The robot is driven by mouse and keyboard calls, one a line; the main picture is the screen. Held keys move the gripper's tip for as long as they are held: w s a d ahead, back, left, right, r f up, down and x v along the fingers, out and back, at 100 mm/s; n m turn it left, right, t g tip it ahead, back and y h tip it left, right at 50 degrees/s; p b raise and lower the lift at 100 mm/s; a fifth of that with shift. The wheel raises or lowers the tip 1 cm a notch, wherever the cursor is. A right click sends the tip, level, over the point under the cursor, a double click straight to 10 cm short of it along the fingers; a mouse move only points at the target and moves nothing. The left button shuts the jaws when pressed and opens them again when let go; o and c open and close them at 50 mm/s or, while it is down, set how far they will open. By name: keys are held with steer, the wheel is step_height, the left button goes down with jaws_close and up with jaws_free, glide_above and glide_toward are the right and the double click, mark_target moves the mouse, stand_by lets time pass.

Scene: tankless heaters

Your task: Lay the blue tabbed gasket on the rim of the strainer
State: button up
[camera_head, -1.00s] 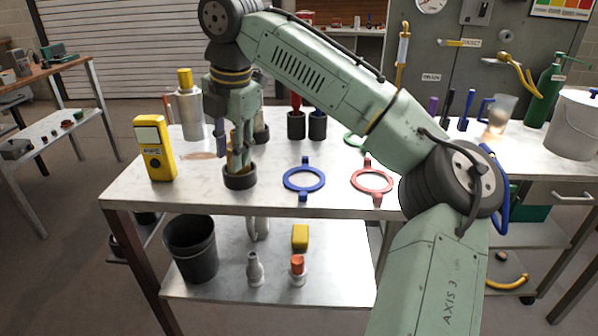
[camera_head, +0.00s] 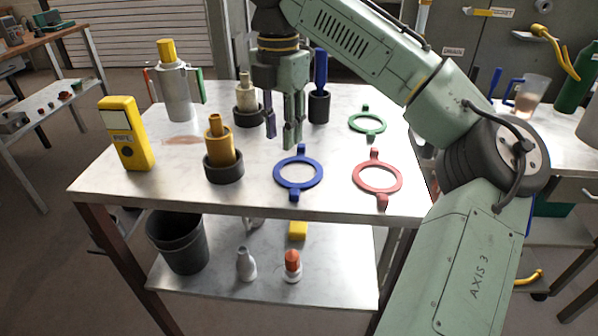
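The blue tabbed gasket (camera_head: 281,176) lies flat on the metal workbench top, near its front edge, with one tab toward the back and one toward the front. My gripper (camera_head: 280,140) points down above the bench, behind the blue gasket in the picture and apart from it. Its two fingers are spread with a gap between them and hold nothing. I cannot tell for sure which thing is the strainer; a silver canister (camera_head: 178,97) with a yellow top and side handles stands upright at the back left.
A red gasket (camera_head: 360,186) and a green gasket (camera_head: 353,124) lie right of the blue one. A yellow fitting (camera_head: 221,150) stands in a black cup, left of the blue gasket. A yellow meter (camera_head: 126,134) stands at the left. Dark-based tools stand behind my gripper.

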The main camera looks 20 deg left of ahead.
mark_target(283, 164)
step_height(283, 164, down, 5)
steer(key=shift+d+r, duration=0.1)
steer(key=shift+f, duration=0.4)
steer(key=shift+f, duration=0.1)
stand_by(0.4)
steer(key=shift+c, duration=0.2)
jaws_close()
